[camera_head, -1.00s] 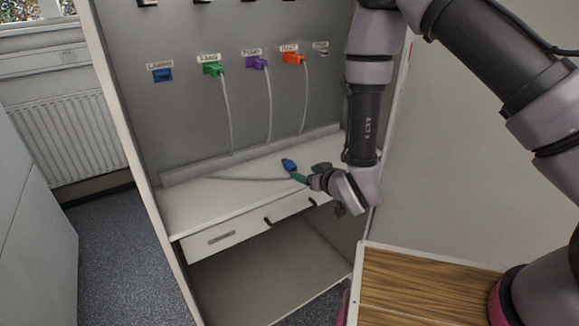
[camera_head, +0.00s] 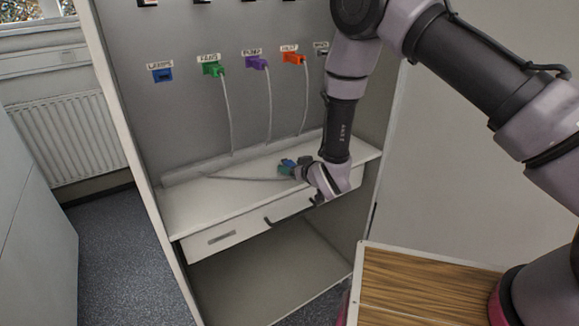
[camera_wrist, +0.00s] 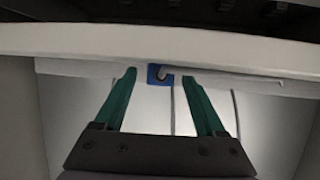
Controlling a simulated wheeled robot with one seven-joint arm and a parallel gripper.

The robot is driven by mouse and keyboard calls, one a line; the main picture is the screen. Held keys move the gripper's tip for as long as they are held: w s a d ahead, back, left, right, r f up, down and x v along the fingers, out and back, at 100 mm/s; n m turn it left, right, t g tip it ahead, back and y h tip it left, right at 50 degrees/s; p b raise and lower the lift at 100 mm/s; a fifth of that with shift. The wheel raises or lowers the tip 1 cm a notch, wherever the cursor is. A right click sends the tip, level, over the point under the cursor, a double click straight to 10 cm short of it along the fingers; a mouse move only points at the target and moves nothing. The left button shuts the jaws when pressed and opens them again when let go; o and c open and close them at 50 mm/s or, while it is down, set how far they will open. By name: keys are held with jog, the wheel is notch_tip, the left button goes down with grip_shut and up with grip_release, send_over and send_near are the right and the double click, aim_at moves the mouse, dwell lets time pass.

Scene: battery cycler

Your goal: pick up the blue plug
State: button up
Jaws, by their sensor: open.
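The blue plug (camera_head: 287,163) lies on the white shelf (camera_head: 200,205), with its grey cable (camera_head: 235,179) running left along the top. My gripper (camera_head: 293,168) is low over the shelf at the plug, its green fingertips close to the plug and partly hiding it.
A blue socket (camera_head: 162,75) is on the grey back panel, left of plugged green (camera_head: 212,69), purple (camera_head: 257,63) and orange (camera_head: 294,58) plugs with hanging cables. A drawer (camera_head: 225,236) is below the shelf. A wooden surface (camera_head: 420,290) is at the lower right.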

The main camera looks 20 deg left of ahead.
jog(key=shift+c, duration=0.3)
grip_shut()
jog(key=shift+r, duration=0.1)
notch_tip(320, 180, up, 10)
jog(key=shift+f, duration=0.1)
